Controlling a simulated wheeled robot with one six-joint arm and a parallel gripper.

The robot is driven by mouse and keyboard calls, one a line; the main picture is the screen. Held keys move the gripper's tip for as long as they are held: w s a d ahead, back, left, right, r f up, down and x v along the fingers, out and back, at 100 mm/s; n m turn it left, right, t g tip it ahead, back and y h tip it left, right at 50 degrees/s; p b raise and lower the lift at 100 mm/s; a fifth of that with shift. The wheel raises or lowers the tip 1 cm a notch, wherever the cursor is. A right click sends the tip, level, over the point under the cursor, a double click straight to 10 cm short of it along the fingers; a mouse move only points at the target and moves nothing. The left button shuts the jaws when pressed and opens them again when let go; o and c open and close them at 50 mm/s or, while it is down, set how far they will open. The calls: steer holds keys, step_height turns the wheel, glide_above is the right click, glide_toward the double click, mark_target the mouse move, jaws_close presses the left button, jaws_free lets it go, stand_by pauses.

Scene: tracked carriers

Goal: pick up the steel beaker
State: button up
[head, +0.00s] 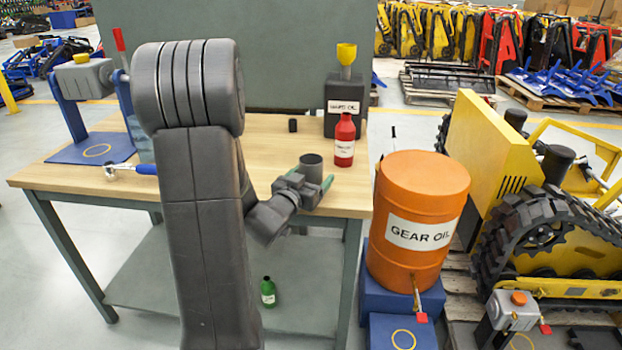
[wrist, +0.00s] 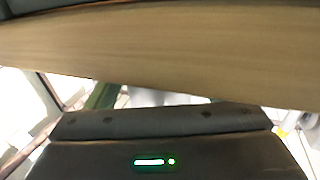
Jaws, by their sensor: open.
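The steel beaker (head: 311,162) is a dark grey, open-topped cylinder near the front right edge of the wooden table in the head view. My gripper (head: 312,183) is open at the front of the beaker, with a green-tipped finger showing at its right. The gripper hides the beaker's lower part, and I cannot tell whether it stands between the fingers or just beyond them. In the wrist view, the wooden tabletop (wrist: 160,50) fills the upper part and the beaker does not show.
A red bottle (head: 344,141), a small black cylinder (head: 292,125) and a black oil can (head: 345,95) with a yellow funnel stand behind the beaker. An orange gear oil drum (head: 420,200) stands right of the table. A green bottle (head: 268,293) is on the lower shelf.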

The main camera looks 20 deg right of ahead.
steer(key=shift+x, duration=0.95)
steer(key=shift+c, duration=0.3)
steer(key=c, duration=1.1)
steer(key=shift+c, duration=0.2)
steer(key=shift+r, duration=0.25)
